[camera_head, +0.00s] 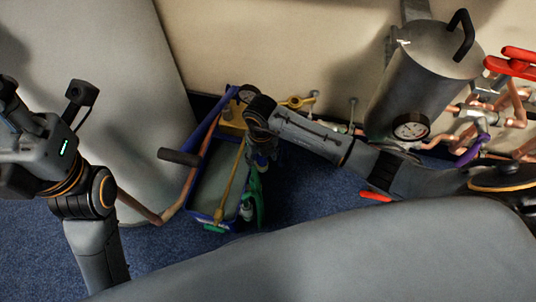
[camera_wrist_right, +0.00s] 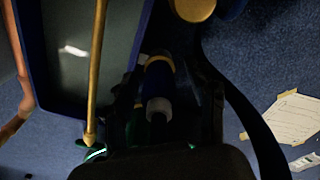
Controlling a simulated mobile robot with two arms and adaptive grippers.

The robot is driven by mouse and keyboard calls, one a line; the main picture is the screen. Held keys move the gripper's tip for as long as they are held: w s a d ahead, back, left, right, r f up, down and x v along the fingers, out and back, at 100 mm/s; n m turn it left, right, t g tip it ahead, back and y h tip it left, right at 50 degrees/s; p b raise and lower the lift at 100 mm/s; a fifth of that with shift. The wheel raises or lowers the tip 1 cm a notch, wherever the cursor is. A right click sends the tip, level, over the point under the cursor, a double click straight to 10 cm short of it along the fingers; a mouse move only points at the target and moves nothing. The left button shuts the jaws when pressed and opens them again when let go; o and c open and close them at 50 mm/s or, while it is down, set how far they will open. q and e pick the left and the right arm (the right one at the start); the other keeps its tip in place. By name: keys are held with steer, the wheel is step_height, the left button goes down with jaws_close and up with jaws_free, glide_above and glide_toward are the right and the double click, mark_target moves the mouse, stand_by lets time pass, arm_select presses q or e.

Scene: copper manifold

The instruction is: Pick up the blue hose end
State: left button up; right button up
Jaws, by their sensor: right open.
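A blue piece with a yellow band and a pale tip, which looks like the blue hose end (camera_wrist_right: 158,80), is in the middle of the right wrist view. It sits between the dark fingers of my right gripper (camera_wrist_right: 165,105), which look apart around it; contact cannot be told. In the head view my right gripper (camera_head: 258,152) points down at the right side of the blue-rimmed bin (camera_head: 191,208), and the hose end cannot be made out there.
A yellow rod (camera_head: 232,183) and a copper pipe (camera_head: 187,186) lean at the bin. Green items (camera_head: 257,190) hang on its right side. A grey tank with a gauge (camera_head: 411,127) and copper pipework stand at the right. A paper sheet (camera_wrist_right: 296,118) lies on the blue carpet.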

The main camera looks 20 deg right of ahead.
steer(key=shift+c, duration=0.8)
jaws_close()
steer(key=shift+r, duration=0.15)
